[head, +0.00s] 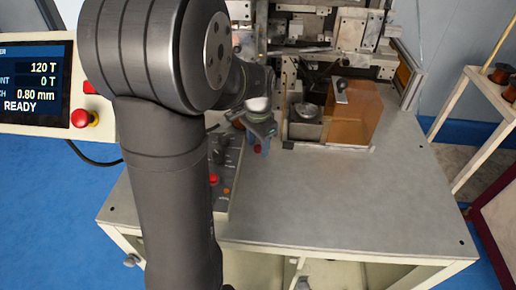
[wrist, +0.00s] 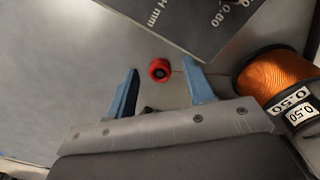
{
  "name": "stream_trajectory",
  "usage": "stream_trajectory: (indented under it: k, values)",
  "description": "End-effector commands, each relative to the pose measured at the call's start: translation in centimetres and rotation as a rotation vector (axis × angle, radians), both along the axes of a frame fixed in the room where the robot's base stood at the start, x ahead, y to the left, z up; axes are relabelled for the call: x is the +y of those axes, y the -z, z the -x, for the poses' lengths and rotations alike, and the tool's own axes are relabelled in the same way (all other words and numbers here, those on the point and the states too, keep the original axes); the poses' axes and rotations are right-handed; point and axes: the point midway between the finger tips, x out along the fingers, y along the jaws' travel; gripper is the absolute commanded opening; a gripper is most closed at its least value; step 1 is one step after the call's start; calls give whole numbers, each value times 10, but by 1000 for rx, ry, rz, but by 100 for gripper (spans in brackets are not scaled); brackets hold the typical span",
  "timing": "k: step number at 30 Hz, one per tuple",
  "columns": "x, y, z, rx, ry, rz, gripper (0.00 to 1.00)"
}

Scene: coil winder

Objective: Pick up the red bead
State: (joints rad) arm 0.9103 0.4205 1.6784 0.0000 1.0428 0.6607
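The red bead (wrist: 159,70) is a small ring with a dark hole. In the wrist view it lies on a grey surface, in line between the two blue fingertips of my gripper (wrist: 159,67), with a gap on each side. My gripper is open and holds nothing. Whether the fingertips are down at the bead's height is hard to tell. In the head view my gripper (head: 262,136) is low over the machine table, left of the orange cover, and a small red spot, likely the bead (head: 257,148), shows just below it.
A spool of orange wire (wrist: 275,73) marked 0.50 stands right of my gripper in the wrist view. A dark lettered panel (wrist: 190,20) lies beyond the bead. In the head view a control box (head: 226,165) is close on the left. The table's front (head: 340,200) is clear.

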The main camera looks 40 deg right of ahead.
Motion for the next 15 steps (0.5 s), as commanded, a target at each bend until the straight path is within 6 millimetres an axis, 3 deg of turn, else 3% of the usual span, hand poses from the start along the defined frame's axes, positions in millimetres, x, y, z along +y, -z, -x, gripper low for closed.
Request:
stream_trajectory:
  k: [1,7,15]
  values:
    - [0,0,0,0,0,0,39]
    - [0,0,0,0,0,0,1]
    - [0,0,0,0,0,0,1]
